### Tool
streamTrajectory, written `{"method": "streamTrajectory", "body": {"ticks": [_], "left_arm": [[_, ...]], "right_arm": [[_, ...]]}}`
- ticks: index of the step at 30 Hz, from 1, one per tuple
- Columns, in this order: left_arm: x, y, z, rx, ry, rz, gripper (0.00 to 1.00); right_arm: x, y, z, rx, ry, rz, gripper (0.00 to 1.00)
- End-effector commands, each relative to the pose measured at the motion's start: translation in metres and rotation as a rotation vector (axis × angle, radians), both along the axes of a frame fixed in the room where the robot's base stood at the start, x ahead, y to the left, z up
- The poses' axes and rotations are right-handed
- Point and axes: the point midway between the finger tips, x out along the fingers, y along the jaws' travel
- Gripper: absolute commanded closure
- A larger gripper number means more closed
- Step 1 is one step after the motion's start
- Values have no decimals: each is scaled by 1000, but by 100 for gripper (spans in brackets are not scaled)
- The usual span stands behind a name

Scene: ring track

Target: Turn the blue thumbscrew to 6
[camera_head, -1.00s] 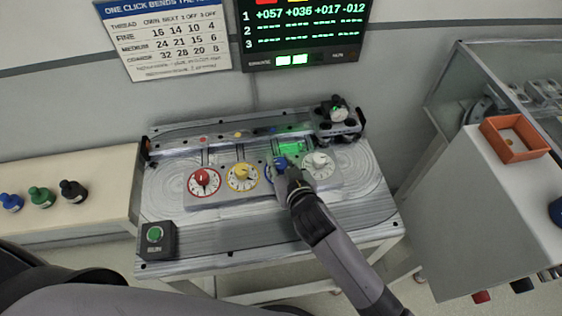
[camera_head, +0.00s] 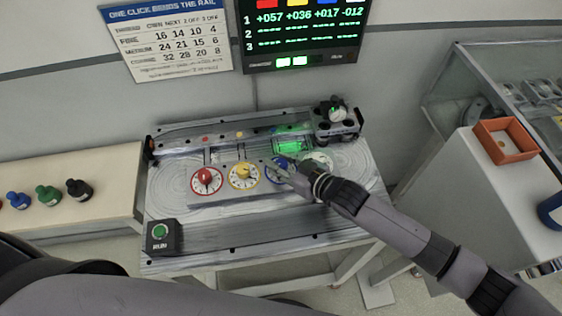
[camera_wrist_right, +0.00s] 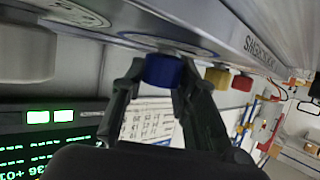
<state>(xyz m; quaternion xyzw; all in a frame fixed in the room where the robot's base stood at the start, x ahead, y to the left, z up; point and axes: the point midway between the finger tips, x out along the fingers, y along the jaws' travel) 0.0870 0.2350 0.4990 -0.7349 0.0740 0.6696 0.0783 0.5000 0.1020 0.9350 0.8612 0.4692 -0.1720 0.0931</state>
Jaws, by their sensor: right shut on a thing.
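The blue thumbscrew (camera_head: 280,163) stands on its dial, third in the row on the workbench panel. In the right wrist view the blue knob (camera_wrist_right: 163,70) sits between both fingers, just under its white dial. My right gripper (camera_head: 284,169) is shut on it, its arm reaching in from the lower right. The gripper and wrist cover much of the blue dial, so its number and pointer cannot be read. My left gripper is not in view.
The red thumbscrew (camera_head: 205,175) and yellow thumbscrew (camera_head: 243,171) stand left of the blue one. A pale dial (camera_head: 318,158) sits to its right, partly behind my wrist. A green RUN button (camera_head: 160,232) is at the front left. The screen (camera_head: 303,35) reads +057 +036 +017 -012.

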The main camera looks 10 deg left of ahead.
Motion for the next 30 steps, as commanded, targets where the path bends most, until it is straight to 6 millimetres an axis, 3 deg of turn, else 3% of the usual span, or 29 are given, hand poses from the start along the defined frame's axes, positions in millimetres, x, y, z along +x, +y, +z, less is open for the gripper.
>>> {"method": "streamTrajectory", "body": {"ticks": [22,23,30], "left_arm": [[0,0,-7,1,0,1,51],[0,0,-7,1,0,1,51],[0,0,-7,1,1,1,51]], "right_arm": [[1,0,0,-1,-4,71,100],[1,0,0,-1,-4,71,70],[0,0,0,0,-2,71,54]]}}
